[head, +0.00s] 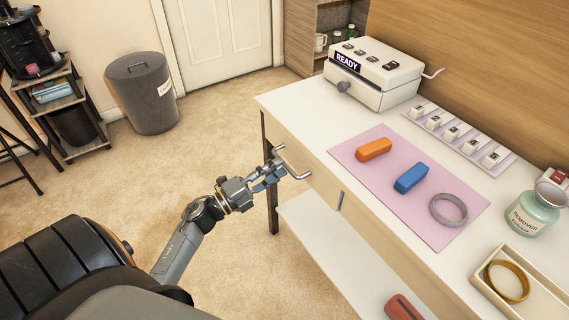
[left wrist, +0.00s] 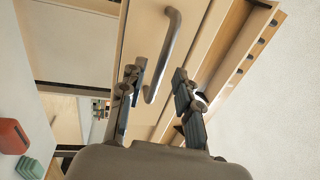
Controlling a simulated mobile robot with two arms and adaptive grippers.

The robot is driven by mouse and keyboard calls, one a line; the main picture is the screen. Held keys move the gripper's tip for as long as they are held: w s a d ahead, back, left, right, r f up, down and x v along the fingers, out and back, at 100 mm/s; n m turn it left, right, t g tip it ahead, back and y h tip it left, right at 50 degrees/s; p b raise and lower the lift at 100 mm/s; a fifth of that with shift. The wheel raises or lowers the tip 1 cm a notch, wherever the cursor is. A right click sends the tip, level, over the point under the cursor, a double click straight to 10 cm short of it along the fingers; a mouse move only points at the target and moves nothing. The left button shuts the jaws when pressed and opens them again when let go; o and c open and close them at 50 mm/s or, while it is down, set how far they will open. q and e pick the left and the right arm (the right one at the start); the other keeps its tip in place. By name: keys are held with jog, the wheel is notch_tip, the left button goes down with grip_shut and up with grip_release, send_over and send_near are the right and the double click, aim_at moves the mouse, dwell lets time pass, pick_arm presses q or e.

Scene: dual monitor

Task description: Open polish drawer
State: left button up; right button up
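The white table (head: 300,100) has a pale drawer front (head: 318,178) under its top, and it looks closed. A curved metal bar handle (head: 300,174) sticks out of that front. No label shows on it, so I cannot tell if it is the polish drawer. My left gripper (head: 277,171) is at the handle. In the left wrist view, its two fingers (left wrist: 158,76) are apart with the handle (left wrist: 172,45) between them; the handle's bent end is nearer the left finger. I see no clear grip on it. My right gripper is out of view.
A pink mat (head: 395,210) holds an orange block, a blue block and a grey ring. A READY machine (head: 373,75), a remover jar (head: 532,213) and a tray (head: 490,286) stand on the table. A lower shelf (head: 335,255) runs underneath. Open carpet lies left.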

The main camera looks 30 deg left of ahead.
pick_arm(q)
jog(key=shift+x, duration=1.65)
grip_shut()
